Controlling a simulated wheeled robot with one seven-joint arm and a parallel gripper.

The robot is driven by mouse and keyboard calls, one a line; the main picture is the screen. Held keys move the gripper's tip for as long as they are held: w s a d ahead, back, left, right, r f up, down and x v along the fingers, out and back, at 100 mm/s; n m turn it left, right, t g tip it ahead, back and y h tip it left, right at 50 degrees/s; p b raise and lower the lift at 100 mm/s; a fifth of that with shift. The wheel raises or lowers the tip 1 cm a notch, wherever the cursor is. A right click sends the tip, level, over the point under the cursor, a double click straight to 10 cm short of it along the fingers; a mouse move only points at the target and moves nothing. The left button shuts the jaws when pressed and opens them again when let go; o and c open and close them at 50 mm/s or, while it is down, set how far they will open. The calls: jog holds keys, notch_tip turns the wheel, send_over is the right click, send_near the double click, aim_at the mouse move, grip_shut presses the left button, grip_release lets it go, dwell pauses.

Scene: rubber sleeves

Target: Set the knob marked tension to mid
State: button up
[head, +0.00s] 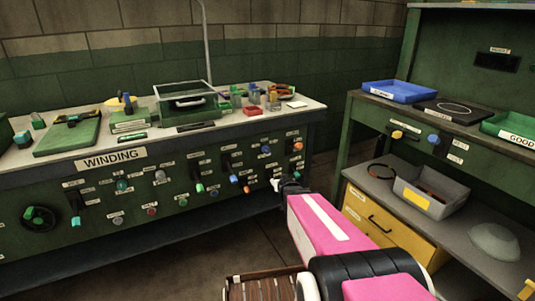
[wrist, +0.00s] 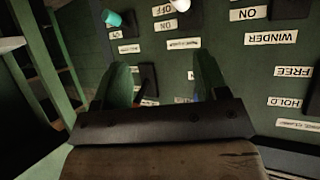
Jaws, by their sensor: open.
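The green winding panel (head: 140,215) carries several small knobs and switches with white labels. No label reading tension is legible in either view, so I cannot tell which knob it is. My gripper (head: 277,185) is in front of the panel's right part, its fingers small and dark in the head view. In the wrist view my gripper (wrist: 163,70) is open, with its two green-lit fingers apart and pointing at the panel. A dark plate and a bit of blue show between the fingers, mostly hidden by the gripper body. I cannot tell whether the fingers touch anything.
In the wrist view, a teal knob (wrist: 113,18) and a white knob (wrist: 184,43) are beyond the fingertips, near inverted ON and OFF labels. A workbench with a blue tray (head: 400,91) and a yellow drawer (head: 372,222) stands at right. Open floor lies between.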

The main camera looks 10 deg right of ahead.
aim_at(267, 152)
jog(key=w+a+r+n+t+y, duration=0.1)
jog(key=w+r+t+y, duration=0.1)
jog(key=w, duration=0.3)
jog(key=w+a+r+n+t+y, duration=0.2)
jog(key=w+r+t+y, duration=0.1)
jog(key=w+r+t, duration=0.1)
jog(key=w+a+r+n+t+y, duration=0.1)
jog(key=w+a+r+t+y, duration=0.1)
jog(key=w+r+t+y, duration=0.1)
jog(key=shift+w+r, duration=0.25)
jog(key=shift+w, duration=0.45)
jog(key=shift+w+r, duration=0.2)
jog(key=shift+w, duration=0.45)
jog(key=c, duration=0.9)
